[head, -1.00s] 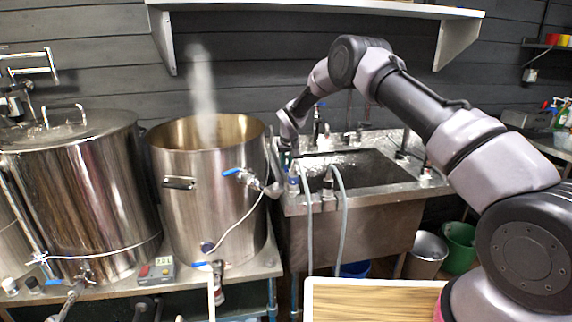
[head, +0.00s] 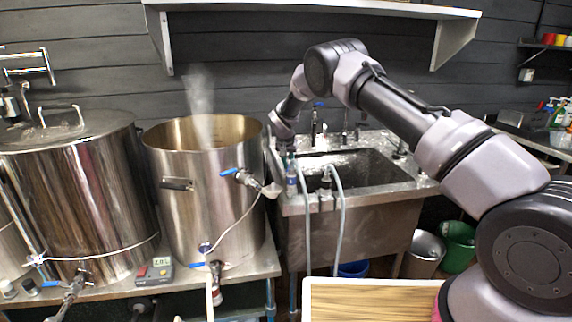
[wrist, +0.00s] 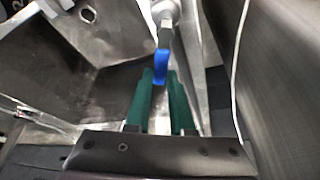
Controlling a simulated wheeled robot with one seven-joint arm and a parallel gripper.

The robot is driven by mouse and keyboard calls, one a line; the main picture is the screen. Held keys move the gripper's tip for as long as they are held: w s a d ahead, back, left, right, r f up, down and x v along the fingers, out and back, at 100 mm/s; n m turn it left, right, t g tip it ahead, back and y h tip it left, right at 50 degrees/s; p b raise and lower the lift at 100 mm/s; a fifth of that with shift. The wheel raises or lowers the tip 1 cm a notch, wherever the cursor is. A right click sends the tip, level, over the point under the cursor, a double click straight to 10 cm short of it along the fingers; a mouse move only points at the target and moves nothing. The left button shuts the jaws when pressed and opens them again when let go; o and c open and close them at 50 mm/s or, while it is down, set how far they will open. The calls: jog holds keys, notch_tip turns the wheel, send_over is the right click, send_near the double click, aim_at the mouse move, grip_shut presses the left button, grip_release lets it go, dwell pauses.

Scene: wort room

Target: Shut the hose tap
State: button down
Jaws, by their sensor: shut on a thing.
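The hose tap (wrist: 168,22) shows in the wrist view as a grey metal body with a blue lever (wrist: 162,66). My gripper (wrist: 162,74) has two green fingers, one on each side of the lever's lower end, and is shut on it. In the head view my gripper (head: 286,155) points down at the left rim of the sink (head: 345,222), beside the tall pot. A blue-marked hose fitting (head: 291,184) is just below the fingers. The lever's contact with the fingers is too small to see in the head view.
A steaming steel pot (head: 190,225) stands close left of my gripper, with a blue-handled valve (head: 240,175) jutting toward the sink. Two grey hoses (head: 341,230) hang down the sink front. A lidded pot (head: 85,200) stands farther left. A white shelf (head: 310,10) is above.

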jog(key=m, duration=0.1)
jog(key=d+m+h, duration=0.1)
jog(key=m, duration=0.1)
jog(key=shift+s+d+m+h, duration=0.2)
jog(key=shift+s+m+h, duration=0.1)
jog(key=shift+m, duration=0.1)
jog(key=shift+s+d+m+g+h, duration=0.4)
jog(key=shift+s+m+g, duration=0.15)
jog(key=shift+m, duration=1)
jog(key=shift+s+d+m+g+h, duration=0.25)
jog(key=shift+s+d+m+g, duration=0.2)
jog(key=shift+m, duration=1.05)
jog(key=shift+s+d+m+g+h, duration=0.4)
jog(key=shift+m+g, duration=0.2)
jog(key=shift+m, duration=0.95)
jog(key=shift+s, duration=0.1)
jog(key=c, duration=0.8)
grip_release()
notch_tip(320, 180, up, 10)
